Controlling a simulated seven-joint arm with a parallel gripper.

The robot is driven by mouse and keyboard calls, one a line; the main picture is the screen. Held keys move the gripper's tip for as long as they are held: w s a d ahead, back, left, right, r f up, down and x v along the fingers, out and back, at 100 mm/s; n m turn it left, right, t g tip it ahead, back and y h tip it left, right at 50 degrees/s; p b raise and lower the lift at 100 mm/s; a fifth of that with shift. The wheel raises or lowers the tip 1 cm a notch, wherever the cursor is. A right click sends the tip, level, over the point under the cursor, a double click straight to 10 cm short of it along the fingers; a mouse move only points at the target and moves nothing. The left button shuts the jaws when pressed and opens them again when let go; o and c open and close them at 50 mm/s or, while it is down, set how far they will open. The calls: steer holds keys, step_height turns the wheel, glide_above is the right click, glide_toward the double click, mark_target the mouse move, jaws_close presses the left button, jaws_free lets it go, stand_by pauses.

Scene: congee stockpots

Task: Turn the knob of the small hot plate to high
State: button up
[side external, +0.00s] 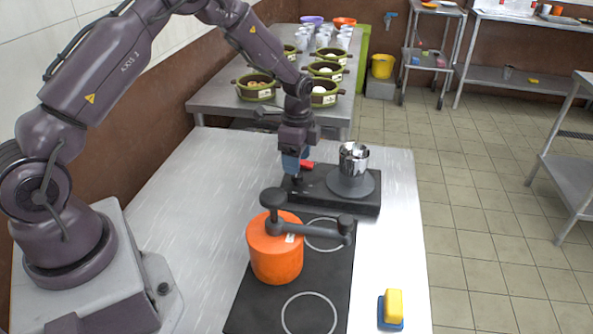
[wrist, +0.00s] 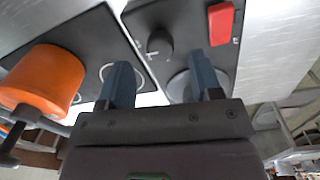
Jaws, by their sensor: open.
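The small hot plate (side external: 362,205) is a black box with a round grey burner, beyond the larger black cooktop. A shiny metal cup (side external: 353,158) stands on the burner. In the wrist view the hot plate's body (wrist: 185,18) carries a round dark knob (wrist: 159,43) and a red rocker switch (wrist: 221,22). My gripper (side external: 291,166) points down over the plate's left end. In the wrist view my gripper's fingers (wrist: 159,62) are apart, with the knob showing between and just past their tips. I cannot tell whether they touch it. The knob's setting is unreadable.
An orange pot (side external: 275,248) with a dark long-handled thing across its top stands on the cooktop (side external: 250,305). A yellow block on a blue base (side external: 392,306) lies at the front right. Green pots (side external: 257,88) crowd the back table. The counter's left side is clear.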

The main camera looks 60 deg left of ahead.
mark_target(297, 178)
steer(key=shift+f, duration=1.95)
steer(key=c, duration=0.9)
